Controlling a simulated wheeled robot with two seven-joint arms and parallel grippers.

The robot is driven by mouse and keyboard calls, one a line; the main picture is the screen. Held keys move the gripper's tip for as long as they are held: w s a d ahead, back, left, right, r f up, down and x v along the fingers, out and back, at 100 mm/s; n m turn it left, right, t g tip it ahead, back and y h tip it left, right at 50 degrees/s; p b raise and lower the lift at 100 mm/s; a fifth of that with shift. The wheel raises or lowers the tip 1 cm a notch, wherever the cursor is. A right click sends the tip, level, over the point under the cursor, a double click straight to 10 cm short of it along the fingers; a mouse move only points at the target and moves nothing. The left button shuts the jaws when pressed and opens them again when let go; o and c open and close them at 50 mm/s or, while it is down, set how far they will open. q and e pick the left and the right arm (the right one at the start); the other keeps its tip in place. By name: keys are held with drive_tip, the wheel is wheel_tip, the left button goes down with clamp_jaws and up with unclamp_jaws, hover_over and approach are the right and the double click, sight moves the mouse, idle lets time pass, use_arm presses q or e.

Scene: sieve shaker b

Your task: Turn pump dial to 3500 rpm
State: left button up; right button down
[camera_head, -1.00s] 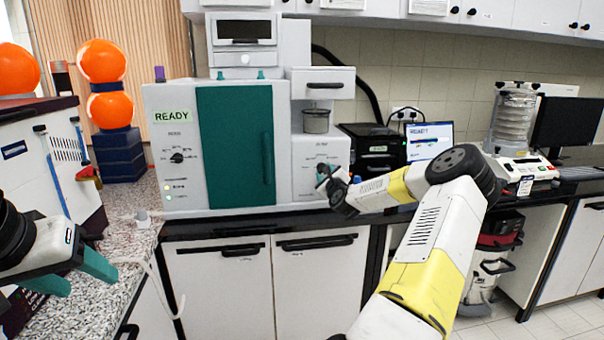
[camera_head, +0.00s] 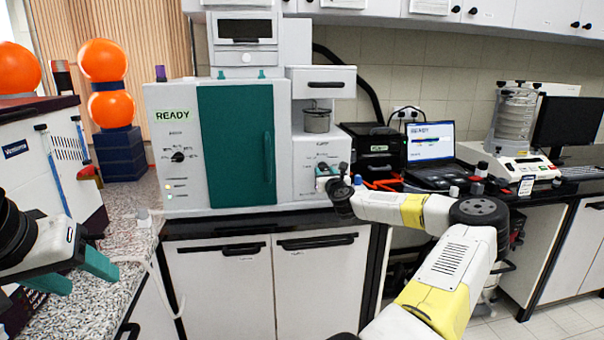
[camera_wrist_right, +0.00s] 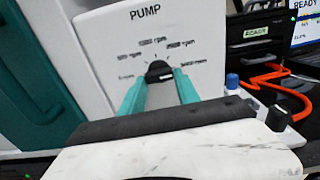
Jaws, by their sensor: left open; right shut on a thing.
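The pump dial (camera_wrist_right: 158,70) is a small black knob on the white panel marked PUMP (camera_wrist_right: 198,25) in the right wrist view. Several rpm labels are spread in an arc around it, too blurred to read surely. My right gripper (camera_wrist_right: 160,80) has its teal fingers closed on both sides of the dial. I cannot tell which mark the dial points to. In the head view my right gripper (camera_head: 328,178) is at the lower right of the machine's front, and hides the dial. My left gripper (camera_head: 78,274) is open and empty at the lower left, over the speckled counter.
The white machine with a green door (camera_head: 236,143) carries another dial (camera_head: 178,156) on its left panel. A laptop (camera_head: 432,150), orange cable (camera_wrist_right: 268,78) and a sieve shaker (camera_head: 515,135) stand to the right. Orange spheres (camera_head: 102,60) stand at the left.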

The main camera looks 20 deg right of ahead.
drive_tip(key=shift+f, duration=0.15)
idle(0.3)
drive_tip(key=c, duration=0.9)
unclamp_jaws()
drive_tip(key=shift+s, duration=0.1)
drive_tip(key=v, duration=0.7)
drive_tip(key=shift+s+a, duration=0.1)
drive_tip(key=shift+s, duration=0.2)
